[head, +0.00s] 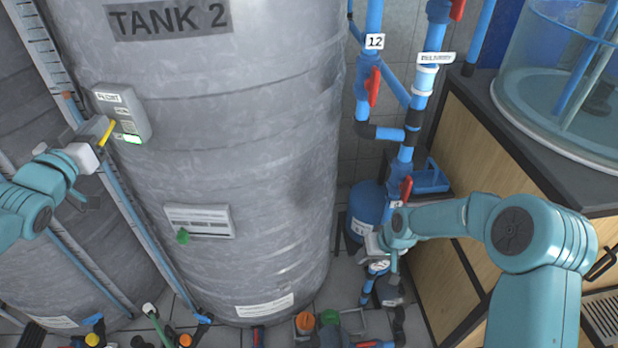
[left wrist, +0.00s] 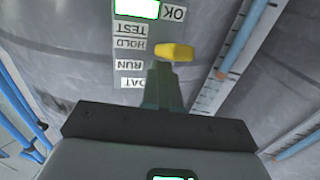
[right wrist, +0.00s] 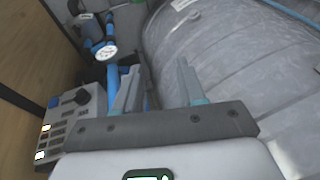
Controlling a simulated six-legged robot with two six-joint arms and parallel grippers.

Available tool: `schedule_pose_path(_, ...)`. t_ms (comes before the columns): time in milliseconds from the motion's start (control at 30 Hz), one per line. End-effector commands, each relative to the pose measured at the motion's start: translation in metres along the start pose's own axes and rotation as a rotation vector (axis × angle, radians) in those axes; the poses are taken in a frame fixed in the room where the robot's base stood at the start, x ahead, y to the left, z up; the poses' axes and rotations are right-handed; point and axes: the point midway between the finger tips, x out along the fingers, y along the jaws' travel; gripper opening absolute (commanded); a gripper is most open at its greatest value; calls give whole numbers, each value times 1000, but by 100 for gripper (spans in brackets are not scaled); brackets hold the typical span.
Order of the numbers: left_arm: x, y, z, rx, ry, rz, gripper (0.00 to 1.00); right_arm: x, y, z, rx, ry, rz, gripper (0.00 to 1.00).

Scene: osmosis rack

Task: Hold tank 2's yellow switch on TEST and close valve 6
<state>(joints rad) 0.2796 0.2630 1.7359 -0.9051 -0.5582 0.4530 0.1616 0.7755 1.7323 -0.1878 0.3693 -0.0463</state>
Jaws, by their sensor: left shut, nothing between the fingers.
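Tank 2 (head: 200,170) stands at left centre with a grey float box (head: 124,112) on its side. The box's yellow switch (head: 107,132) also shows in the left wrist view (left wrist: 174,52), beside the HOLD and RUN labels; its exact setting is unclear. My left gripper (head: 104,128) is shut and empty, its tips right at the switch; contact is unclear. My right gripper (head: 376,243) is by the blue pipework right of the tank. Its fingers stand apart and empty in the right wrist view (right wrist: 157,75). I cannot read which valve is number 6; a red handle (head: 406,188) sits just above that gripper.
Pipe 12 (head: 375,42) has a red handle. A pressure gauge (right wrist: 105,52) shows beyond my right fingers. A wooden cabinet (head: 490,150) bearing a clear vessel (head: 560,95) bounds the right. Several valves and fittings crowd the floor in front of the tank.

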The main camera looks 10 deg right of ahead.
Motion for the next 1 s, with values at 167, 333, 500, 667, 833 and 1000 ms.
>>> schedule_pose_path(167,0,0,1,0,-3,1,0,-91,41,-89,-44,85,111,39)
schedule_pose_path(333,0,0,1,0,-3,1,0,-163,66,-125,-46,121,191,39)
schedule_pose_path(500,0,0,1,0,-2,0,0,-193,76,-135,-40,132,225,39)
schedule_pose_path(667,0,0,1,0,-2,0,0,-178,82,-138,-39,130,228,39)
schedule_pose_path(833,0,0,1,0,-2,0,0,-141,90,-143,-39,129,227,39)
schedule_pose_path(1000,0,0,1,0,-2,0,0,-108,97,-148,-39,131,227,39)
